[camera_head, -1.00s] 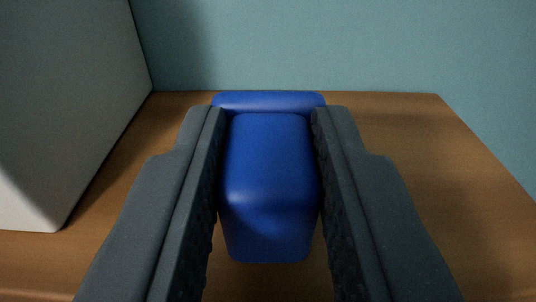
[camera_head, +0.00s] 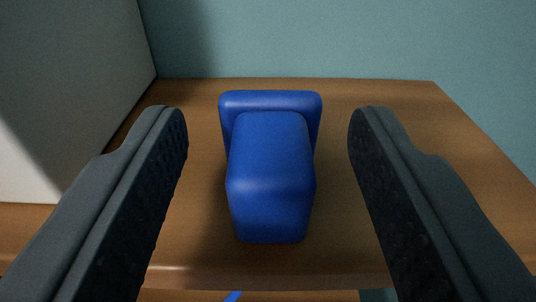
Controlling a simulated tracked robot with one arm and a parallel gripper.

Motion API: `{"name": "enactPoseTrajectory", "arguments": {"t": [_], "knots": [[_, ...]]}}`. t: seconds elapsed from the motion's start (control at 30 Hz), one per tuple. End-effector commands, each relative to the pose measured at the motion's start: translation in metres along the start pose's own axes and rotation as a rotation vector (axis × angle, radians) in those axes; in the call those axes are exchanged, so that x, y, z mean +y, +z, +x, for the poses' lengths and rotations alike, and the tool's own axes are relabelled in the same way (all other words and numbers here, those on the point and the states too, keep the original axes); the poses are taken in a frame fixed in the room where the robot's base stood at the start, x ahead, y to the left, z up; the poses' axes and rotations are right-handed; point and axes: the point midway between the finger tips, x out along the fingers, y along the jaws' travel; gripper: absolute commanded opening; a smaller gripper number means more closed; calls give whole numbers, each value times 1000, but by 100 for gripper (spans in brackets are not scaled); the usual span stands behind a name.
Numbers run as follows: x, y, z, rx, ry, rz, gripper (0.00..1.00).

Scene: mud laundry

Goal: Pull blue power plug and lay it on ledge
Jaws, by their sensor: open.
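The blue power plug (camera_head: 270,180) rests on the brown wooden ledge (camera_head: 400,150), its wide flange at the far end and its narrower body toward me. My gripper (camera_head: 268,115) is open, with one dark finger on each side of the plug. There is a clear gap between each finger and the plug, so neither touches it. The plug's prongs are not visible. A short bit of blue cord (camera_head: 233,297) shows below the ledge's front edge.
A pale grey-white block (camera_head: 60,90) stands on the left side of the ledge. A teal wall (camera_head: 340,40) rises behind it. The ledge right of the plug is bare. Its front edge runs just in front of the plug.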

Motion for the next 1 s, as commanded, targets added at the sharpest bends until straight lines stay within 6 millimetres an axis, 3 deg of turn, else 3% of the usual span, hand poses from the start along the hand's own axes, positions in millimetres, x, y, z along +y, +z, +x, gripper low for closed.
{"name": "enactPoseTrajectory", "arguments": {"t": [0.7,1.0], "knots": [[1,1,-105,1,0,-1,50],[1,2,-125,-1,1,1,50]]}}
